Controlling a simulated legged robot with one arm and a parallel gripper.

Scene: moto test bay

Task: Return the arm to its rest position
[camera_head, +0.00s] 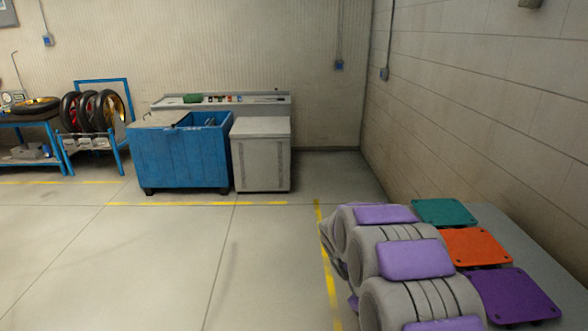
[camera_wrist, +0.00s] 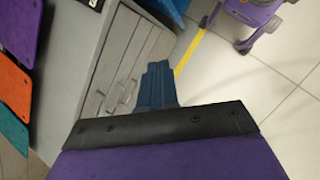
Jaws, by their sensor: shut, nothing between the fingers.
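In the wrist view my gripper (camera_wrist: 156,68) shows as blue fingers standing out from a black bar and a purple housing at the bottom. The fingers are together and hold nothing. They appear in front of a grey panelled unit, above the floor side of the view; I cannot tell how far apart they are from it.
A grey bench (camera_head: 493,217) at lower right carries teal (camera_head: 443,211), orange (camera_head: 474,246) and purple (camera_head: 512,294) plates. A blue cabinet (camera_head: 180,158) and tyre rack (camera_head: 95,112) line the back. The left floor is clear.

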